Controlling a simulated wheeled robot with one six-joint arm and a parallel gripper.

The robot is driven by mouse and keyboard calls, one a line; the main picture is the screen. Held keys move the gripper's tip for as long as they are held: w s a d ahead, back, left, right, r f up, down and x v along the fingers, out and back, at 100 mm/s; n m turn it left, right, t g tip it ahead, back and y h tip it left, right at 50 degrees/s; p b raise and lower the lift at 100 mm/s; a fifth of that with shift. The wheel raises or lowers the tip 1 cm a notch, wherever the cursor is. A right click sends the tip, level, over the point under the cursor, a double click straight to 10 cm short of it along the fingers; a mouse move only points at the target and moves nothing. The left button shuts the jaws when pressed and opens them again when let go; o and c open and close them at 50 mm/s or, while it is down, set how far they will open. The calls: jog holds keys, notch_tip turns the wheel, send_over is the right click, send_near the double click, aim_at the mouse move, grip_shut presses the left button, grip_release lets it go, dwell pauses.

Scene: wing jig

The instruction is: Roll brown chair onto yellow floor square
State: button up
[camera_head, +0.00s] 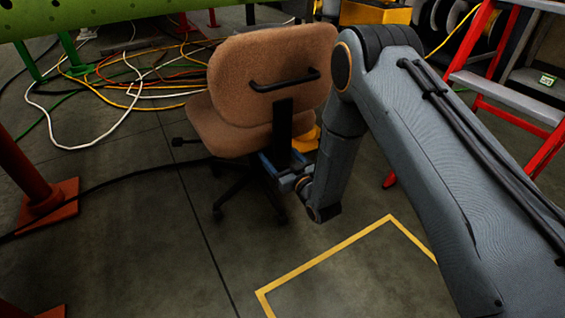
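The brown chair (232,105) stands upright in the middle of the head view, with its back and black handle towards me. Its dark wheeled base (250,195) is on the grey floor. The yellow floor square (325,254) is a taped outline in front of the chair, to the lower right; its near part is cut off by the frame. The chair's base is outside the outline. My gripper (285,172) is at the lower part of the chair's back, by the black upright. Its fingertips are partly hidden, and I cannot tell whether they grip the chair.
Tangled cables (120,75) lie on the floor behind and left of the chair; a black cable (95,190) runs towards its base. A red post (35,185) stands at left, a red stepladder (490,95) at right. A green beam (100,18) crosses the back. The floor between chair and square looks clear.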

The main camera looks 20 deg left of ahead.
jog(key=shift+w+a, duration=0.1)
jog(key=shift+a, duration=0.05)
grip_shut()
dwell(0.4)
